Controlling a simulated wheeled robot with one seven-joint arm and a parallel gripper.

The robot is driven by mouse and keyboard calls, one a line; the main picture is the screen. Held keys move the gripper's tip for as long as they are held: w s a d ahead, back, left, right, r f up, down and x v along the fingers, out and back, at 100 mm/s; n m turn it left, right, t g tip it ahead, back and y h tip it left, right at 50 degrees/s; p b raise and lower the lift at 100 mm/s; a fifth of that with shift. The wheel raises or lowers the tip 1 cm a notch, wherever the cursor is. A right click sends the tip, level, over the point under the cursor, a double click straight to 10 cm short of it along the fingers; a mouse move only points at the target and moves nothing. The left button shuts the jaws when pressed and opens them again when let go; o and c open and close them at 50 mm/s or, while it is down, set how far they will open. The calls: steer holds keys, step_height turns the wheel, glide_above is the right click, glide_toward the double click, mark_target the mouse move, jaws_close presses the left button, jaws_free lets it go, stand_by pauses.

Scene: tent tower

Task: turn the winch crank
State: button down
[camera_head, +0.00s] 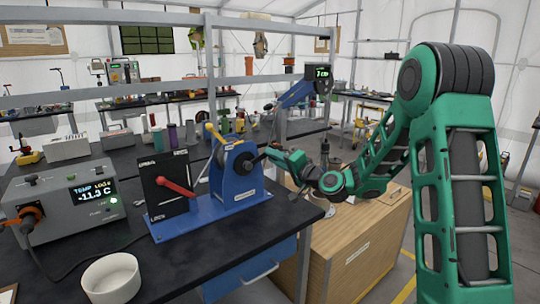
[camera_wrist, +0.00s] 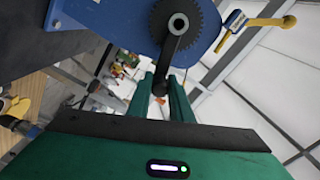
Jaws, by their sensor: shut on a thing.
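The blue winch (camera_head: 236,172) stands on a blue base on the dark bench. In the wrist view its dark toothed wheel (camera_wrist: 182,22) shows at the top against the blue side plate. The black crank (camera_wrist: 168,58) runs down from the wheel's hub to its grip end. My gripper (camera_head: 272,155) reaches the winch from the right, level with the hub. In the wrist view my gripper's green fingers (camera_wrist: 162,88) are shut on the crank's grip end. The head view shows the crank only poorly, as my gripper covers most of it.
A black panel with a red lever (camera_head: 175,187) stands left of the winch on the same base. A grey temperature box (camera_head: 60,205) and a white bowl (camera_head: 112,278) are further left. A wooden crate (camera_head: 360,245) stands below my arm.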

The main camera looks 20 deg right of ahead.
step_height(320, 180, down, 6)
steer(key=m, duration=0.8)
steer(key=shift+m, duration=0.4)
steer(key=shift+f, duration=0.15)
steer(key=c, duration=1.6)
jaws_free()
steer(key=shift+a, duration=0.1)
steer(key=shift+s, duration=0.15)
steer(key=v, duration=1)
steer(key=shift+s, duration=0.25)
